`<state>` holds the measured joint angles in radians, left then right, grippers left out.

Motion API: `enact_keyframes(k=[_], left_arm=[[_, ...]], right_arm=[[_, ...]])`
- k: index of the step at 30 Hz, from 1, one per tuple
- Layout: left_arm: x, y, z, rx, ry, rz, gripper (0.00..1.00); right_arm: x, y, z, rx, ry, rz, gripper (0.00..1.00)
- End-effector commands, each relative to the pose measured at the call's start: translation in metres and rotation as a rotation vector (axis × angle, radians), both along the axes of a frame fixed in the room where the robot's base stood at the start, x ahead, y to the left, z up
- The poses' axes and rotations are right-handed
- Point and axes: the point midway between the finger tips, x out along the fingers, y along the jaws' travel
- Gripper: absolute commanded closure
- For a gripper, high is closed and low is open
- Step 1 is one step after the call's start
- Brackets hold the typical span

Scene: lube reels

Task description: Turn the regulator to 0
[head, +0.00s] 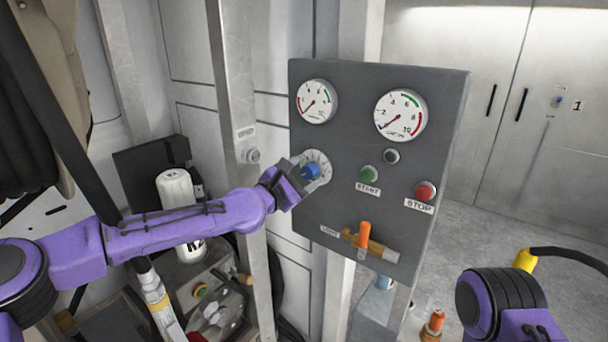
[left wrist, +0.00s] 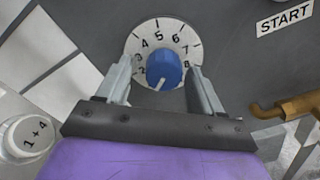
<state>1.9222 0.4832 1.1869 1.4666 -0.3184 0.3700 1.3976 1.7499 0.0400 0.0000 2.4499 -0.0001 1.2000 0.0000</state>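The regulator is a blue knob (head: 311,172) on a white numbered dial (head: 321,160), set in a grey control panel (head: 345,201). In the left wrist view the blue knob (left wrist: 164,69) shows a white pointer mark at its lower edge, pointing down and slightly left. Numbers from 2 to 8 show on the dial (left wrist: 160,38); its lower part is hidden, and I see no 0. My left gripper (left wrist: 163,80) is open, its fingers on either side of the knob. I cannot tell whether they touch it. My right gripper is outside the views.
The panel also carries two gauges (head: 317,101) (head: 401,115), a green START button (head: 369,174), a red STOP button (head: 425,190) and an orange-handled valve (head: 364,234). A metal post (head: 237,125) stands left of the panel. Open floor lies to the right.

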Motion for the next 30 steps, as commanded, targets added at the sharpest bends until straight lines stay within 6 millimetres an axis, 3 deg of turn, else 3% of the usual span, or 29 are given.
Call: enact_keyframes(k=[7,19,30], left_arm=[[-0.009,0.007,-0.002,0.002,0.0,-0.002,0.33],[-0.077,0.058,-0.002,-0.001,0.001,0.001,0.33],[-0.085,0.062,-0.001,0.0,0.0,-0.001,0.33]], right_arm=[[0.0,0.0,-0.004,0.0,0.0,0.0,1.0],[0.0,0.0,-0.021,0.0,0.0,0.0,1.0],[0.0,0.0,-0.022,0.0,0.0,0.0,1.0]])
